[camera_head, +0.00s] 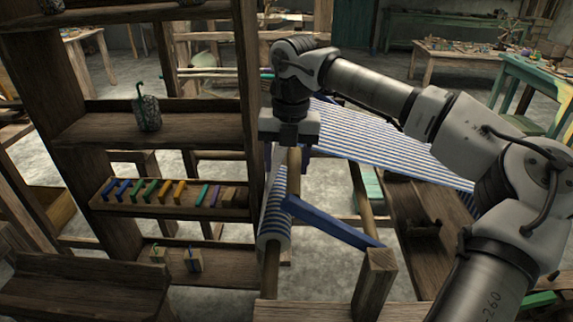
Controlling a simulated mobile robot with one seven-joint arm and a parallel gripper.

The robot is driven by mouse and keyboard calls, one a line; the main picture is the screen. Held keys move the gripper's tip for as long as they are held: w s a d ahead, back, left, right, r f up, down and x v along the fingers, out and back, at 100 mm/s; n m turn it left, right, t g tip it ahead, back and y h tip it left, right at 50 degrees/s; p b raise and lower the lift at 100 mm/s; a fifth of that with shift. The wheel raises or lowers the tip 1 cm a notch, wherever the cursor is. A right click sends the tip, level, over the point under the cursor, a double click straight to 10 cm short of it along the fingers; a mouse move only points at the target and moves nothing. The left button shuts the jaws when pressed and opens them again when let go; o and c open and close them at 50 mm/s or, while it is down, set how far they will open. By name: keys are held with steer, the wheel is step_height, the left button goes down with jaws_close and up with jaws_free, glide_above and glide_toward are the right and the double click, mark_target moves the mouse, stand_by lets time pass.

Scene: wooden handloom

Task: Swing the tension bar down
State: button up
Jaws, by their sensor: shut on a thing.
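The loom's tension bar seems to be the wooden bar (294,172) with a blue arm (335,223) meeting it near the striped cloth roll. The blue arm slopes down to the right, toward a wooden post. My gripper (292,150) points down over the far, upper part of the wooden bar and is shut on it. The fingertips are small in view and partly merge with the bar. Blue-and-white striped cloth (390,143) stretches behind my arm, and more of it hangs around the roll (273,215) left of the bar.
A wooden shelf rack (245,90) stands close left of my gripper, holding a tray (165,208) of coloured pieces and a dark jar (148,113). A wooden post (376,285) rises at the front. Cluttered tables stand at the back right.

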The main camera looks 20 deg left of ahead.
step_height(320, 180, up, 13)
steer(key=shift+d+b, duration=0.35)
stand_by(0.3)
